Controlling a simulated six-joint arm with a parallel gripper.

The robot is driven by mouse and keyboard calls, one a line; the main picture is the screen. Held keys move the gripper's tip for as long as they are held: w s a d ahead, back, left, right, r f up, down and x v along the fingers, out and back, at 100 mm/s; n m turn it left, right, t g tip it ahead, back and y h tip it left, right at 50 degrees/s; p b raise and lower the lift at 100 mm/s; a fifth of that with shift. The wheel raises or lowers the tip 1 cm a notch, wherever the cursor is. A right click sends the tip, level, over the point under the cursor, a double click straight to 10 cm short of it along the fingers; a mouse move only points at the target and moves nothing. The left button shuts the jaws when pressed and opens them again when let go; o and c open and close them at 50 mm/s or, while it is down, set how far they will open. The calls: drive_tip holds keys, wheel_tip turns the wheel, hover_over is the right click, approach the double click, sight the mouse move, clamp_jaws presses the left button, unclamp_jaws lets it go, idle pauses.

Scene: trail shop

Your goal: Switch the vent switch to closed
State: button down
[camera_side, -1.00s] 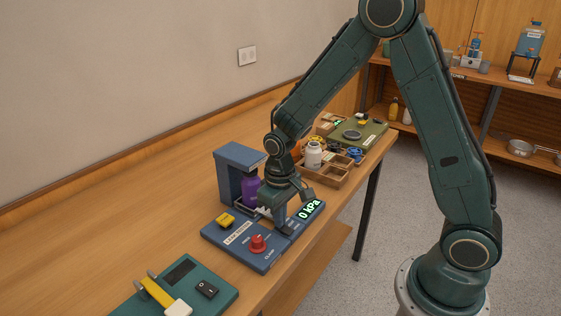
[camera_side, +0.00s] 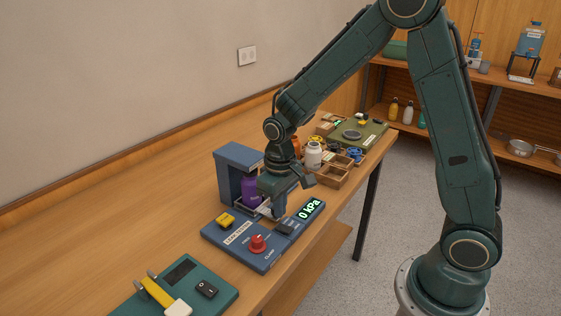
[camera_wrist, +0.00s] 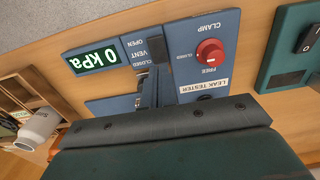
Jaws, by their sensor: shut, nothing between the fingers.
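The vent switch (camera_side: 285,228) is a dark rocker on the blue leak tester (camera_side: 264,262), between the red clamp knob (camera_side: 258,243) and the 0 kPa display (camera_side: 310,209). I cannot tell which way it is tipped. In the wrist view the labels OPEN, VENT and CLOSED show beside the display, and my fingers hide most of the switch. My gripper (camera_side: 279,213) is shut and empty, pointing down just above and behind the switch, apparently clear of it; it also shows in the wrist view (camera_wrist: 158,62).
A purple bottle (camera_side: 251,191) stands in the tester's bay behind my gripper. A yellow button (camera_side: 226,219) is at the tester's left. A teal device (camera_side: 215,300) with a yellow lever lies nearer. A wooden tray (camera_side: 331,181) with a white bottle (camera_side: 313,155) stands beyond.

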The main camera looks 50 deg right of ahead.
sight(281, 226)
drive_tip(key=shift+r, duration=1.75)
drive_tip(key=shift+r, duration=0.1)
drive_tip(key=s+r+t, duration=0.5)
drive_tip(key=s+r, duration=1)
drive_tip(key=s, duration=0.4)
drive_tip(key=shift+s+d+r+t, duration=0.2)
drive_tip(key=shift+d+r+t, duration=0.1)
drive_tip(key=shift+d+r, duration=0.1)
